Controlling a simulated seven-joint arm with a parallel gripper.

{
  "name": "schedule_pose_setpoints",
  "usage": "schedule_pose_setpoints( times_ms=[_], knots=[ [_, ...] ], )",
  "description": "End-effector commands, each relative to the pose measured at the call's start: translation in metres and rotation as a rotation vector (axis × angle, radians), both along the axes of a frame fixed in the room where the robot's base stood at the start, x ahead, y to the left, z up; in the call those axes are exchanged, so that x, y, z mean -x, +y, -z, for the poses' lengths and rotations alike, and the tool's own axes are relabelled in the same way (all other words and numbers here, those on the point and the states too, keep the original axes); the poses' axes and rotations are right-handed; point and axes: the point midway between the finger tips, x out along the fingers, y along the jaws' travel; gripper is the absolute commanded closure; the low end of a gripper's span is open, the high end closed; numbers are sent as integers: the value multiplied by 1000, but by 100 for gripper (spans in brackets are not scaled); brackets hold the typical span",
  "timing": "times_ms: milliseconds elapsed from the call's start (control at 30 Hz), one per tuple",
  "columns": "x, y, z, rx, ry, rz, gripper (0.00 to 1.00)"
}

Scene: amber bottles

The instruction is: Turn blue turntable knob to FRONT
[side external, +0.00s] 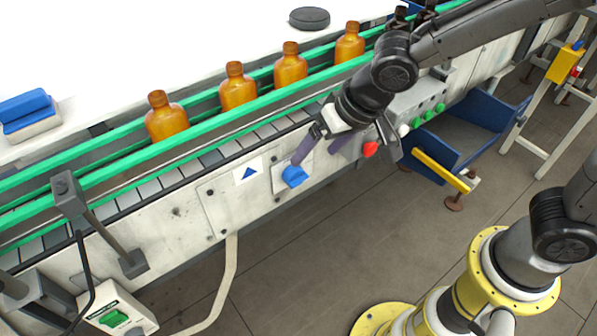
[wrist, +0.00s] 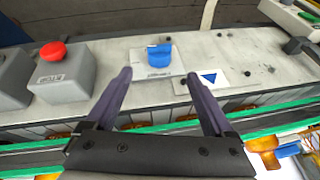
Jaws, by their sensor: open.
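The blue turntable knob (side external: 294,176) sits on a pale plate on the side panel of the conveyor. My gripper (side external: 318,148) is beside the panel, up and right of the knob in the side view. In the wrist view my gripper (wrist: 166,95) is open, its two purple fingers wide apart with nothing between them. The fingertips look apart from the knob.
A blue triangle sign (side external: 248,173) is beside the knob. A red button (side external: 370,149) and several green buttons are on the other side. Amber bottles (side external: 239,88) stand on the conveyor between green rails (side external: 130,179).

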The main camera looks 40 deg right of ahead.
Motion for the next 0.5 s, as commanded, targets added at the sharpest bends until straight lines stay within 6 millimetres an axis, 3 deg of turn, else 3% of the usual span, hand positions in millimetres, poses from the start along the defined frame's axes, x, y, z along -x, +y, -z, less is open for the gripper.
schedule_pose_setpoints(
  times_ms=[200, 500],
  knots=[
    [-17, 5, 42, 3, 5, 2, 13],
    [-36, 12, 83, 2, 2, 2, 13]
  ],
)
